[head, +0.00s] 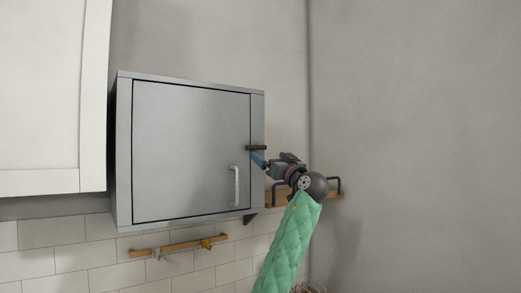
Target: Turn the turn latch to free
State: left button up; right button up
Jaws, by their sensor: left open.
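A grey cabinet (185,110) hangs on the wall with its door (190,155) closed. The black turn latch (255,147) sits at the door's right edge. It lies about level, reaching across the seam between the door and the frame. My left gripper (259,158) is open, with its blue fingertips just below the latch. I cannot tell whether they touch it. Its wrist is to the right of the cabinet. My right gripper is not in view.
A pale bar handle (235,187) stands upright on the door, below and left of the latch. A wooden hook rail (180,246) is under the cabinet. Another rail (278,198) is behind my left wrist. A white cupboard (45,95) is at the left. A wall closes the right.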

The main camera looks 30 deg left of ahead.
aim_at(258, 149)
pick_arm(q)
jog(key=p+x, duration=0.3)
jog(key=x, duration=0.2)
jog(key=shift+r, duration=0.15)
jog(key=shift+p+x, duration=0.65)
jog(key=shift+x, duration=0.25)
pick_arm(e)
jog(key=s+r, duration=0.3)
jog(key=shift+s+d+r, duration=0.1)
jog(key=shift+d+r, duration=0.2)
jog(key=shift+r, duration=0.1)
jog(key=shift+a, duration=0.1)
pick_arm(q)
jog(key=c, duration=1)
jog(key=shift+f, duration=0.25)
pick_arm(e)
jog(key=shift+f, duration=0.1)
